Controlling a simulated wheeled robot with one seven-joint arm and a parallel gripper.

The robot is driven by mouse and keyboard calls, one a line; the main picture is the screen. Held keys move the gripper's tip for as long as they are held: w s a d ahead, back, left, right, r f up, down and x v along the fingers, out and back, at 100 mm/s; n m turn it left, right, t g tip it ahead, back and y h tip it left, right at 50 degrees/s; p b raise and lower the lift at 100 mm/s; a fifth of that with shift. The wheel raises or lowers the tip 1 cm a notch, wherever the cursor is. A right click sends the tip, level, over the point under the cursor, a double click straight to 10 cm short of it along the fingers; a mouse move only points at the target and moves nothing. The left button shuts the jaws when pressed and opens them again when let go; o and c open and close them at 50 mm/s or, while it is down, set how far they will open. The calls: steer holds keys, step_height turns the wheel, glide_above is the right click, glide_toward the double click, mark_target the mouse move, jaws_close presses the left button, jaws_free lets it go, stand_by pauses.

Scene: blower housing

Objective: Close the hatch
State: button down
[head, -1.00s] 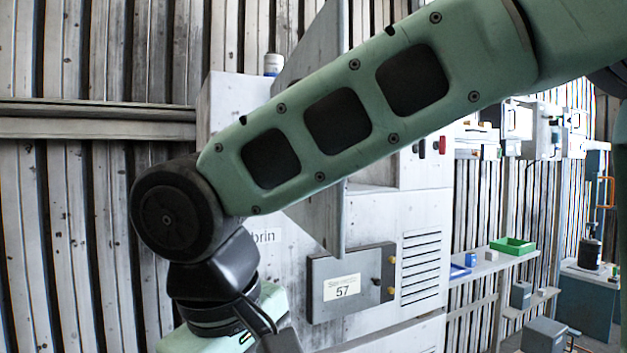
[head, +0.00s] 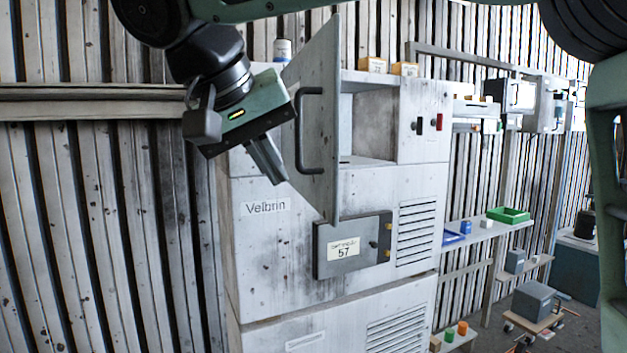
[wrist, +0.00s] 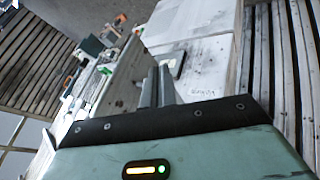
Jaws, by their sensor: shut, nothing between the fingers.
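The hatch (head: 322,110) is a grey flat panel with a dark bar handle (head: 300,130). It stands swung out from the pale blower housing (head: 290,255), and the open compartment (head: 372,125) shows to its right. My gripper (head: 279,178) is shut and empty, pointing down and right, just left of the hatch and its handle. Whether it touches the hatch I cannot tell. In the wrist view my shut fingers (wrist: 157,84) point along the housing front (wrist: 205,75). I cannot make out the hatch clearly there.
A smaller grey box marked 57 (head: 352,246) juts from the housing below the hatch. A can (head: 282,49) and small boxes (head: 373,64) stand on top. Shelves with a green tray (head: 508,215) are at right.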

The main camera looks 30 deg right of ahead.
mark_target(326, 209)
steer(key=shift+w+d+f+p, duration=0.1)
steer(key=shift+d+f+p, duration=0.4)
steer(key=shift+d, duration=0.5)
steer(key=shift+w+d+f+p, duration=0.1)
steer(key=shift+d+f+p, duration=0.35)
steer(key=shift+d, duration=0.6)
steer(key=shift+d+f+p, duration=0.35)
steer(key=shift+d+f, duration=0.3)
steer(key=shift+d, duration=0.35)
